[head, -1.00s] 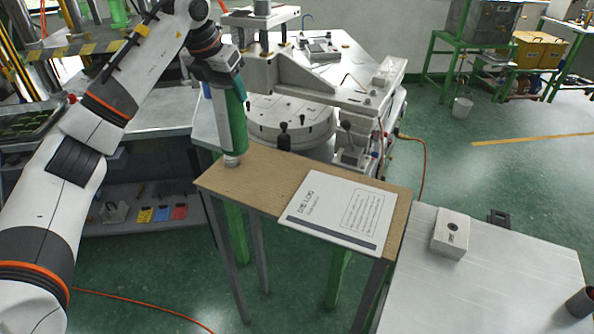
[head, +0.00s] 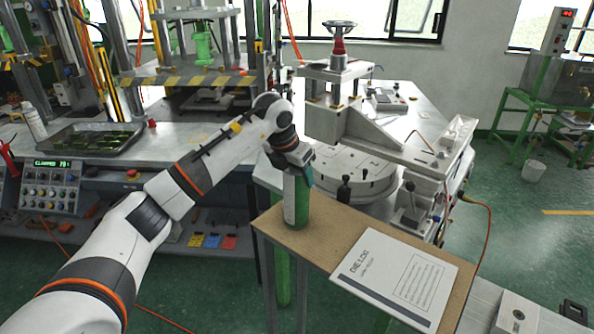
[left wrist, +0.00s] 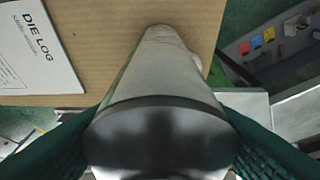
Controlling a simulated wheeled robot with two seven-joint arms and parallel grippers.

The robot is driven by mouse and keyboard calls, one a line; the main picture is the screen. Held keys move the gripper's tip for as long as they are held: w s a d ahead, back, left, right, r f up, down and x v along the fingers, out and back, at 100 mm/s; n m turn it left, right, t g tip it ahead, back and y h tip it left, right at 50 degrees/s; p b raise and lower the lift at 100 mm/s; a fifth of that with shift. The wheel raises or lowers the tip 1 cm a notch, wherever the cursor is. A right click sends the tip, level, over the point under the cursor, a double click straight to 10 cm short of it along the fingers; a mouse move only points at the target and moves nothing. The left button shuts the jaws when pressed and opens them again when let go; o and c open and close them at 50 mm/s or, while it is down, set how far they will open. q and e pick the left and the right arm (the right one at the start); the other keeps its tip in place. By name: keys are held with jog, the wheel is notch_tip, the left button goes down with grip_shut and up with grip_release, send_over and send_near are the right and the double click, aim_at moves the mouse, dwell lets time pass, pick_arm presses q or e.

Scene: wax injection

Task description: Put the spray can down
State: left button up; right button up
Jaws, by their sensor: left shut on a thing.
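The spray can (head: 296,203), white with a green side, stands nearly upright over the left part of the brown board top (head: 330,232) of a small table. My left gripper (head: 298,160) is shut on its upper part. In the left wrist view the can (left wrist: 165,75) fills the middle, its round near end between the two teal fingers (left wrist: 160,140) and its narrower far end over the board. I cannot tell whether its lower end touches the board. My right gripper is not in view.
A white die log sheet (head: 398,275) covers the right part of the board. A round grey machine table (head: 350,170) is close behind the board. A bench with a control box (head: 52,185) and a dark tray (head: 92,138) is at the left. Bare board shows around the can.

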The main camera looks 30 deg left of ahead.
pick_arm(q)
jog(key=o, duration=1.2)
jog(key=shift+f, duration=0.1)
jog(key=shift+c, duration=0.2)
jog(key=shift+o, duration=2.1)
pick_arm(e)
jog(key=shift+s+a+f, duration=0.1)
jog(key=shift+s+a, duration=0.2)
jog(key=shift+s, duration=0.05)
pick_arm(q)
jog(key=b+v, duration=0.2)
jog(key=v, duration=1)
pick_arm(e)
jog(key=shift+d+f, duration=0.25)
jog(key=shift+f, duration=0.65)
